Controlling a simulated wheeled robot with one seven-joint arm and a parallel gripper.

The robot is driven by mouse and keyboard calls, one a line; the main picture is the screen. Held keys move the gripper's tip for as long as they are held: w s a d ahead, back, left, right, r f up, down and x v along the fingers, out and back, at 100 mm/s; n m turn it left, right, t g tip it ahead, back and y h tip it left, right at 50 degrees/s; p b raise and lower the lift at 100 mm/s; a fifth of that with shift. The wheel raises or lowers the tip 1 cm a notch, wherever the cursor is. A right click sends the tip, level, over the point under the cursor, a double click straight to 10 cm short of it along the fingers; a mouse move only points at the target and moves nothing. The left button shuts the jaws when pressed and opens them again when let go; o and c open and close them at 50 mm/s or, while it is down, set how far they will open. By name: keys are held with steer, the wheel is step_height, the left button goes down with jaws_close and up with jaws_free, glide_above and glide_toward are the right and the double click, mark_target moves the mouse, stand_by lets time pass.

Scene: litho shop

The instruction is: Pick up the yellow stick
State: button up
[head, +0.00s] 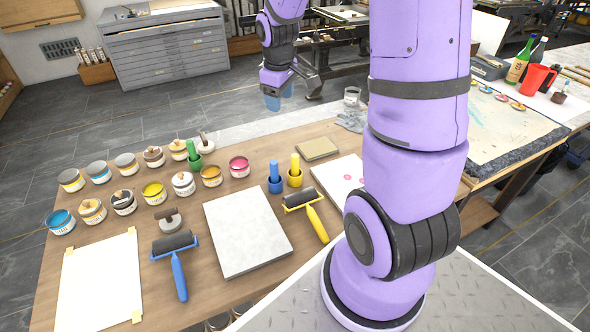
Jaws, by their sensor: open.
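A short yellow stick (295,163) stands upright in a small yellow cup (295,180) on the wooden table, right of the middle group of pots. A similar blue stick (274,170) stands in a blue cup just to its left, and a green stick (192,151) stands in a green holder farther left. My gripper (279,98) is open, pointing down, beyond the table's far edge in the picture and well apart from the yellow stick. Nothing shows between its bluish fingertips.
A yellow-handled roller (318,224) lies in front of the yellow cup, and a grey slab (247,231) is to the left. A tan block (317,149) lies behind right. Several ink pots crowd the left.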

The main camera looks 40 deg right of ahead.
steer(key=n+g+y, duration=0.1)
steer(key=n, duration=0.1)
glide_above(295, 155)
steer(key=f, duration=1.6)
steer(key=shift+w+a+f, duration=0.15)
steer(key=shift+a, duration=0.05)
steer(key=shift+s+d+f, duration=0.1)
steer(key=shift+s+f, duration=0.05)
steer(key=shift+f, duration=2.6)
steer(key=shift+s+f, duration=0.1)
steer(key=shift+f, duration=2.6)
steer(key=shift+c, duration=0.2)
steer(key=c, duration=1)
